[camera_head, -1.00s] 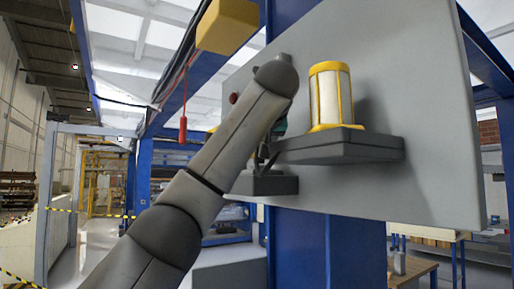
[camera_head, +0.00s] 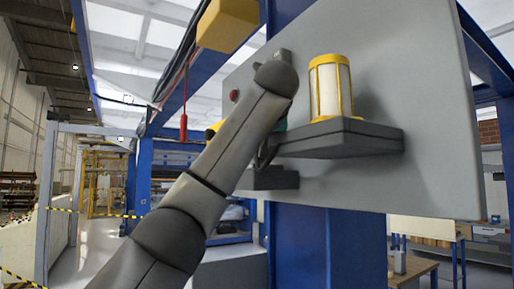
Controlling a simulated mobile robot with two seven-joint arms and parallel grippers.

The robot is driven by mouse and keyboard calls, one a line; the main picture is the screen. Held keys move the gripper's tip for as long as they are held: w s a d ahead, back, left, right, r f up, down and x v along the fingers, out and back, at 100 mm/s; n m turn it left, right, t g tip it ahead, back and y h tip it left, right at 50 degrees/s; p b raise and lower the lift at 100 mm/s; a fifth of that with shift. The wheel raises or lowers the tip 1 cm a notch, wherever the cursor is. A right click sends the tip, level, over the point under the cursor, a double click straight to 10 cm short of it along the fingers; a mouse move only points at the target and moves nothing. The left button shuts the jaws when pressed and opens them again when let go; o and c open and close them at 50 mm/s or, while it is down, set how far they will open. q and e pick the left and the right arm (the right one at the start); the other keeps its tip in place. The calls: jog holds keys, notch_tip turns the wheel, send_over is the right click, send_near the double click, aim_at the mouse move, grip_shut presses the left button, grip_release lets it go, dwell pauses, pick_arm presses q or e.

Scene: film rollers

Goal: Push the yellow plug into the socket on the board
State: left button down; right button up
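The grey board (camera_head: 430,110) stands upright on a blue post. My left arm reaches up from the lower left to the board's left part, and its wrist covers much of what lies behind it. My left gripper (camera_head: 266,152) shows only as a dark piece below the wrist; its fingers cannot be made out. A small teal patch shows beside it. A small yellow piece (camera_head: 214,129) peeks out left of the forearm; I cannot tell if it is the plug. The socket cannot be made out. My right gripper is not in view.
A yellow-framed white cylinder (camera_head: 331,88) stands on a dark grey shelf (camera_head: 345,140) on the board, right of my wrist. A lower dark block (camera_head: 272,178) sits below. A red button (camera_head: 234,96) is on the board. A red handle (camera_head: 183,127) hangs at left.

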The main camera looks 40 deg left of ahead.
pick_arm(q)
jog(key=shift+f, duration=0.1)
jog(key=shift+c, duration=1.2)
grip_release()
jog(key=shift+s, duration=0.1)
